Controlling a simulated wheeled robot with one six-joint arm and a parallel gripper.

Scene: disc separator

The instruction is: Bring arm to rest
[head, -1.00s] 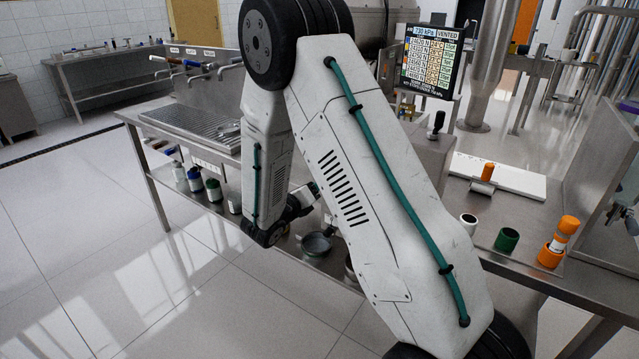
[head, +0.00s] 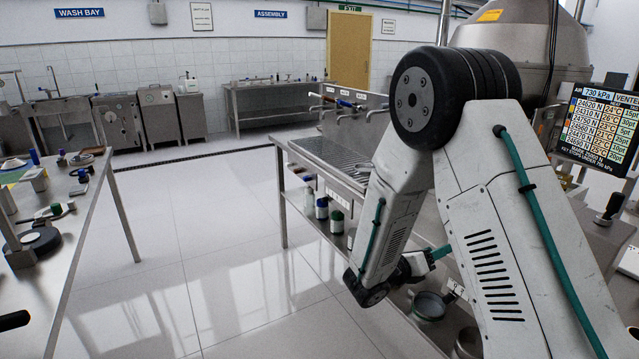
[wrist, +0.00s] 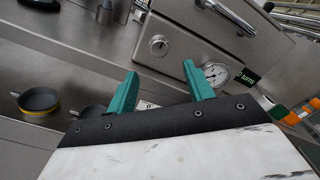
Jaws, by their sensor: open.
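My arm (head: 510,220) is folded, with its big elbow joint high and the forearm hanging down in the head view. My gripper (wrist: 163,88) shows in the wrist view with its two green fingers spread apart and nothing between them. In the head view the gripper (head: 440,252) is partly hidden behind my forearm, with a green finger showing beside the steel bench. In the wrist view the fingers point toward a steel housing with a round gauge (wrist: 215,74) and a knob (wrist: 159,46). I cannot tell how far apart they are.
A steel sink bench (head: 345,160) stands behind my forearm, with bottles (head: 322,208) and a round pan (head: 428,306) on its lower shelf. A worktable (head: 75,240) with small parts is on the left. Open tiled floor (head: 220,260) lies between. A display (head: 600,125) stands at right.

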